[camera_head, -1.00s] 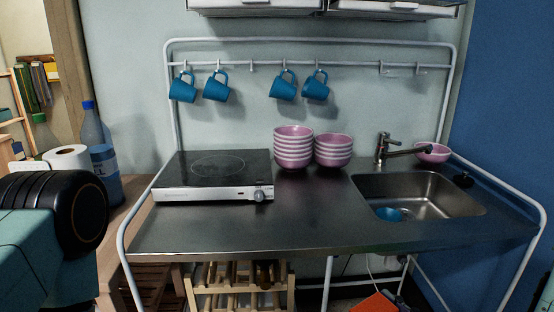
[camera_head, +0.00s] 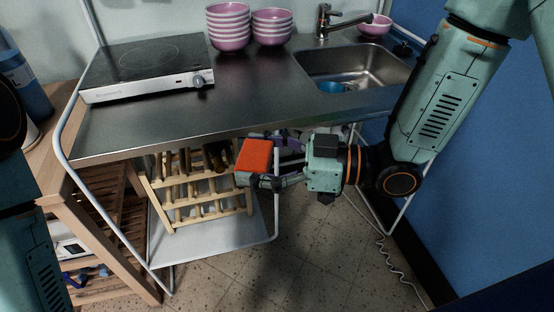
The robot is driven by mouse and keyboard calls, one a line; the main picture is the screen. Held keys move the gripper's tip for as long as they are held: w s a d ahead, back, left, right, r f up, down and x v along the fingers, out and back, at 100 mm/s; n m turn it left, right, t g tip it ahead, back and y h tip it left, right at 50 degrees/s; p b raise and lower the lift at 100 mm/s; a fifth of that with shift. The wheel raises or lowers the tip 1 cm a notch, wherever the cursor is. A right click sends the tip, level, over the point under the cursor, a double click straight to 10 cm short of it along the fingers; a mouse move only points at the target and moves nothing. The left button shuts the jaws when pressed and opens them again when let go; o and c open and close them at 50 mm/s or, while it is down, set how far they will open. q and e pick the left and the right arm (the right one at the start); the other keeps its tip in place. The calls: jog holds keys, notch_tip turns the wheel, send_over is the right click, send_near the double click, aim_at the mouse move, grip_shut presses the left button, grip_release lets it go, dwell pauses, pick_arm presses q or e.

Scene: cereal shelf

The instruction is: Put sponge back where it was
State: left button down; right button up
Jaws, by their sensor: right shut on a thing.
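The orange-red sponge (camera_head: 256,155) is a small block held in the fingers of my right gripper (camera_head: 265,176). The gripper points left and is shut on the sponge. It appears in front of the counter's front edge, below the level of the worktop and in front of the wooden rack. The fingers hide part of the sponge's lower right side. My left arm shows only in part at the left edge, and its gripper is out of view.
The steel counter (camera_head: 200,117) carries a hotplate (camera_head: 145,62), stacked pink bowls (camera_head: 228,28) and a sink (camera_head: 355,68) with a blue item in it. Beneath stands a wooden bottle rack (camera_head: 195,190) on a grey shelf (camera_head: 215,242). A wooden cart (camera_head: 60,190) stands left.

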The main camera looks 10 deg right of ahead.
aim_at(247, 167)
jog(key=shift+a+r+g, duration=0.1)
jog(key=shift+a+g, duration=0.2)
jog(key=shift+w+a+f+n+g, duration=0.15)
jog(key=shift+w+f+n+g, duration=0.5)
jog(key=shift+n+g, duration=1.3)
jog(key=shift+w+a+f+n+g, duration=0.25)
jog(key=shift+f+n+g, duration=0.9)
jog(key=shift+g, duration=1.45)
jog(key=shift+w+a+f+n+g, duration=0.1)
jog(key=shift+w+f+n+g, duration=0.5)
jog(key=shift+n+g, duration=1.4)
jog(key=shift+m+g, duration=0.25)
jog(key=shift+m, duration=0.05)
